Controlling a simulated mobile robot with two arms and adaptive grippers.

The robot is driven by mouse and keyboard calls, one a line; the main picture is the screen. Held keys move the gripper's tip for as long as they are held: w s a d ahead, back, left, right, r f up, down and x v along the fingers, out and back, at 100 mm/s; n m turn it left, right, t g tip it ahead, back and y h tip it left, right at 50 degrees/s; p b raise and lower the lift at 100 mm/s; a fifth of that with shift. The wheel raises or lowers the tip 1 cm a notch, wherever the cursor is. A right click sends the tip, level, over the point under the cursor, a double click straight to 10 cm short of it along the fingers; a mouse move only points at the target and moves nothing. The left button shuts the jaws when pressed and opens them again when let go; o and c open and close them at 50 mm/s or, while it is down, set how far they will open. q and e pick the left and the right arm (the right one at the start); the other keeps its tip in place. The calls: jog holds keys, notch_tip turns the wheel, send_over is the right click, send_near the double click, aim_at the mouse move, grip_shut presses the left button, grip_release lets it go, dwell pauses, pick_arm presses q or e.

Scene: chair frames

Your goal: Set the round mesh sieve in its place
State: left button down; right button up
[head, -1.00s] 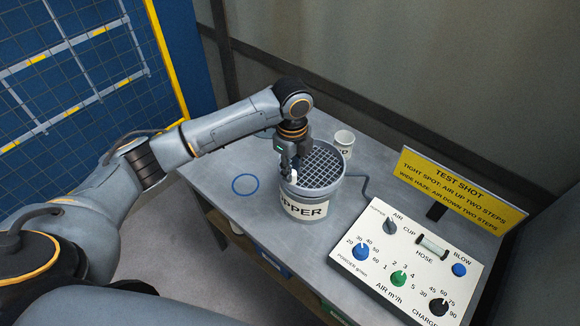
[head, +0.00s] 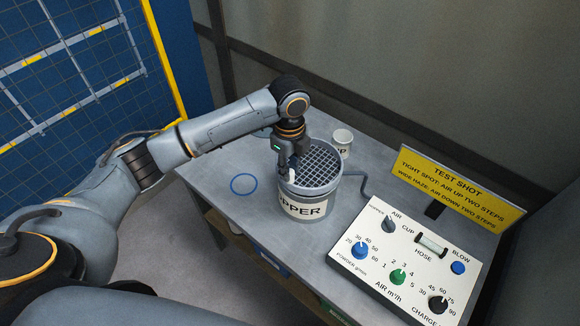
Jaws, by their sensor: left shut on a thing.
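The round mesh sieve (head: 322,164) is a grey disc with a square grid. It lies at the mouth of the grey bucket (head: 304,208), whose white label reads "PPER" in its visible part. My left gripper (head: 288,174) points down at the sieve's left edge and is shut on a small white part there, which looks like the sieve's handle. The gripper hides part of the left rim, so I cannot tell whether the sieve sits fully level on the bucket. My right gripper is not in view.
A white cup (head: 343,141) stands behind the bucket. A blue ring mark (head: 244,184) lies on the grey table (head: 235,205) to the left. A control panel (head: 405,265) with knobs and a yellow sign (head: 455,187) are at the right. A dark hose runs right of the bucket.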

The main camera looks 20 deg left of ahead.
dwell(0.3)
pick_arm(q)
jog(key=shift+f, duration=0.1)
jog(key=shift+f, duration=0.65)
jog(key=c, duration=0.8)
grip_release()
jog(key=shift+r, duration=0.1)
notch_tip(320, 180, up, 2)
jog(key=shift+r, duration=2.95)
